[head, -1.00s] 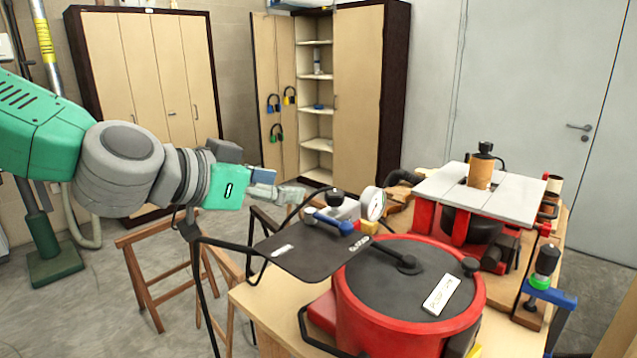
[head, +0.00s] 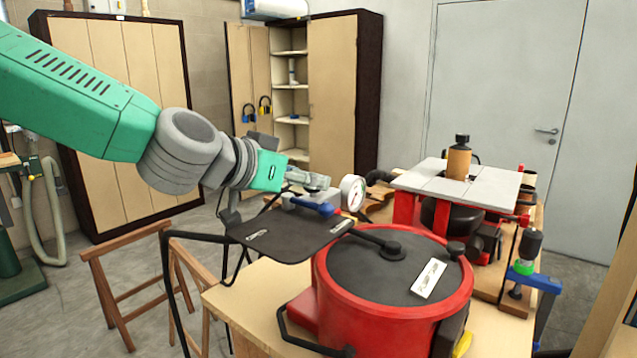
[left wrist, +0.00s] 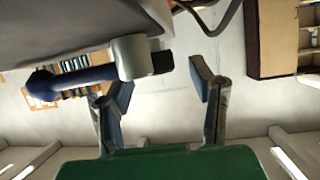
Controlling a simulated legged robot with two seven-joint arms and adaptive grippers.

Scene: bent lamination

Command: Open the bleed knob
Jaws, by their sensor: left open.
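A blue lever handle (head: 318,207) sits on the valve fitting beside a round pressure gauge (head: 352,193), above a dark shelf plate next to the red pot (head: 390,300). My left gripper (head: 312,180) is just behind and above the blue handle, reaching in from the left. In the left wrist view the left gripper (left wrist: 160,88) is open, with nothing between its fingers. There, the blue handle (left wrist: 72,81) and a grey cylinder (left wrist: 132,56) with a black end lie close beyond the fingers. I cannot clearly pick out the bleed knob; my gripper covers part of the fitting.
The dark plate (head: 290,237) overhangs the wooden bench (head: 250,300). A machine with a pale top (head: 440,182) and a bottle (head: 459,158) stand at the right. Wooden trestles (head: 120,285) are at the left. Cabinets (head: 120,120) line the back.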

